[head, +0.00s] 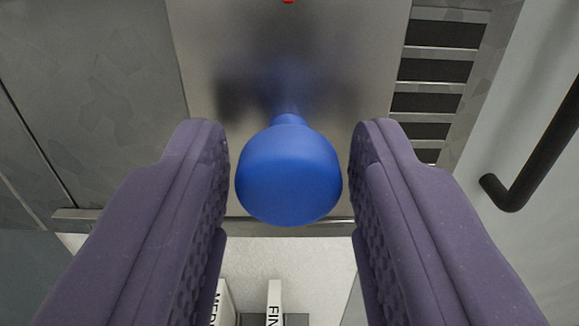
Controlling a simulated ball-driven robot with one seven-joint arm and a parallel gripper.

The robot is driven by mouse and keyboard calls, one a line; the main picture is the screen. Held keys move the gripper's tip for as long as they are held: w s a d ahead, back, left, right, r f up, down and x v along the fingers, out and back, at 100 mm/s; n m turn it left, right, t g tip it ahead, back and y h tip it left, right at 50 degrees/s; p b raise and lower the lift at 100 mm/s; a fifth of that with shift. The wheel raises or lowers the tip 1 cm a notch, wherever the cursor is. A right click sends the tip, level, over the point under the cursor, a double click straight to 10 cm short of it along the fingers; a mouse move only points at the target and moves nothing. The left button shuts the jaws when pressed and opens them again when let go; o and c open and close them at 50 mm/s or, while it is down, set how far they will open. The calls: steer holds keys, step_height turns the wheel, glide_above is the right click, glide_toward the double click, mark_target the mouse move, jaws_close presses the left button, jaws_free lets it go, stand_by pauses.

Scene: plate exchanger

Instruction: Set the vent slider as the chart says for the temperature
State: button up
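A round blue knob (289,175) sits on a short blue stem in front of a brushed metal panel (215,60). The knob is in the middle of the head view. My gripper (290,165) is open, with one purple finger on each side of the knob. A narrow gap shows between the knob and each finger, so neither finger appears to touch it. The chart, the temperature reading and any slider scale are not visible.
Dark vent slots (433,71) lie to the right of the panel. A black bar handle (540,150) is at the far right. Below, labelled white pieces (274,300) stand near a pale surface (300,258); their lettering is cut off. A small red mark (288,1) shows at the top edge.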

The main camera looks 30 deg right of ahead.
jaws_close()
steer(key=shift+w+a, duration=0.5)
steer(key=shift+a, duration=0.25)
steer(key=shift+w+a, duration=0.5)
steer(key=shift+a, duration=0.25)
steer(key=shift+o, duration=0.3)
jaws_free()
steer(key=o, duration=0.3)
steer(key=shift+a, duration=0.15)
steer(key=p+v, duration=0.1)
steer(key=v, duration=0.6)
steer(key=shift+s+a, duration=0.15)
steer(key=shift+s, duration=0.15)
